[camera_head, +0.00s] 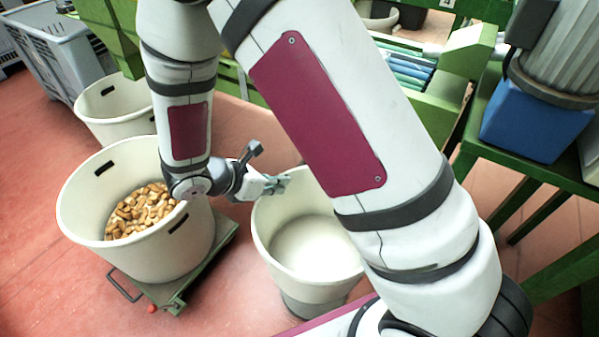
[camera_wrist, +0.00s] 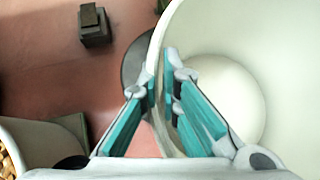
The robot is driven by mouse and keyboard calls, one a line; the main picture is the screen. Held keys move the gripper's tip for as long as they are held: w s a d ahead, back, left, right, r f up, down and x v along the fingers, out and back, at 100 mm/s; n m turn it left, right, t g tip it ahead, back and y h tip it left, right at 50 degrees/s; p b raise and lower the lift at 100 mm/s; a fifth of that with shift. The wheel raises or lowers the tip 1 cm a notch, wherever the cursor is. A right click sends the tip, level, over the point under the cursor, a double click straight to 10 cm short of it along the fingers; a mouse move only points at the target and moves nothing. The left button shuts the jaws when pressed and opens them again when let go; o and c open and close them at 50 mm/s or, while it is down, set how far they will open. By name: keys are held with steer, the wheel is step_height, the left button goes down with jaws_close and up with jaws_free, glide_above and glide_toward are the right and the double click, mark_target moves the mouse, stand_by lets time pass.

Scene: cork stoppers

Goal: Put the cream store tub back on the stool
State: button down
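The cream tub (camera_head: 262,225) stands right of centre in the head view, upright, with a smooth pale inside and no loose pieces seen in it. It also fills the right of the wrist view (camera_wrist: 245,60). My gripper (camera_head: 275,184) is at its far left rim. In the wrist view my gripper (camera_wrist: 160,85) has one finger outside and one inside the wall, both close against it; it looks shut on the rim. A round grey support (camera_head: 315,306), seemingly the stool, shows under the tub, mostly hidden. I cannot tell if the tub rests on it.
A cream tub of corks (camera_head: 85,205) stands on a green trolley (camera_head: 190,280) at left, close to my forearm. Another cream tub (camera_head: 125,131) is behind it. A green bench with a blue motor block (camera_head: 535,120) is at right. Red floor between is clear.

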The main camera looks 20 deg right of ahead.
steer(key=w+d+f, duration=0.2)
steer(key=w+d, duration=0.1)
steer(key=w, duration=0.2)
steer(key=w+d+f+b, duration=0.1)
steer(key=w+d+f, duration=0.1)
steer(key=w, duration=0.3)
steer(key=shift+w+d+f, duration=0.15)
steer(key=shift+d+f, duration=0.15)
steer(key=shift+d, duration=0.5)
steer(key=shift+f, duration=0.1)
steer(key=c, duration=1.8)
jaws_free()
steer(key=shift+f, duration=0.1)
